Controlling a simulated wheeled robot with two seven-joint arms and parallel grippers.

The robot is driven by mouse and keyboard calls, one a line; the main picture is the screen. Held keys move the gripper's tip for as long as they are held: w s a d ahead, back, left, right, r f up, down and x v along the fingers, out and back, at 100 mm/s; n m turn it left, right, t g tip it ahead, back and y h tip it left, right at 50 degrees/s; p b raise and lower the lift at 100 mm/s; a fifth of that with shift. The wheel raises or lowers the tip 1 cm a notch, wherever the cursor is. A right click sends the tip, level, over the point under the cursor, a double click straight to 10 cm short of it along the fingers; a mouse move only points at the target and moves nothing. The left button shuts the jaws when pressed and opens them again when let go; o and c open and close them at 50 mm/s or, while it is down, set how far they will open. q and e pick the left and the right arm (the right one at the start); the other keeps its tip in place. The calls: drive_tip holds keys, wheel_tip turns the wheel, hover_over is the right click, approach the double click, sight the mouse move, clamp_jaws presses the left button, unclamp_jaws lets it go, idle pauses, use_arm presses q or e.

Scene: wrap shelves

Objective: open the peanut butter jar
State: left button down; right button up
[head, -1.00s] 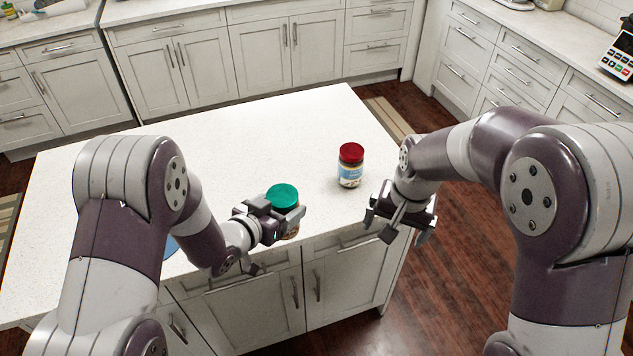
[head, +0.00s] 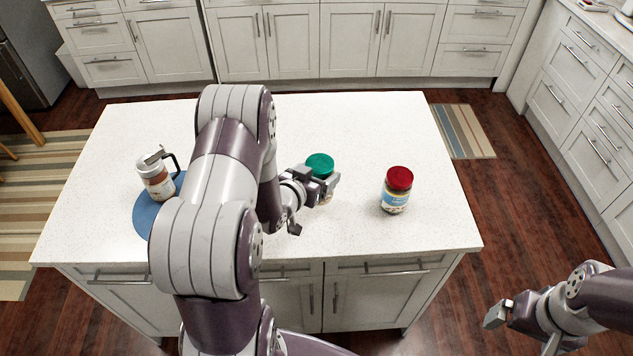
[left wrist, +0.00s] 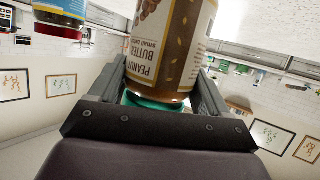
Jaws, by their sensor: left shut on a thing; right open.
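The peanut butter jar (left wrist: 168,45) has a brown body, a "Peanut Butter" label and a green lid (head: 320,163). My right gripper (head: 508,312) is open and empty at the lower right, clear of the island.
A red-lidded jar (head: 395,198) with a blue label stands to the right of the peanut butter jar. A lidded mug (head: 156,182) stands on a round blue mat (head: 147,218) at the left. The white island top (head: 385,125) is otherwise clear behind the jars.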

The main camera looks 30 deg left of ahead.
use_arm(q)
drive_tip(key=f, duration=0.2)
drive_tip(key=a+f+p, duration=0.1)
drive_tip(key=f, duration=0.1)
drive_tip(key=shift+s, duration=0.15)
drive_tip(key=shift+a+f, duration=0.1)
drive_tip(key=shift+f, duration=0.1)
drive_tip(key=shift+w, duration=0.25)
drive_tip(key=shift+f, duration=0.15)
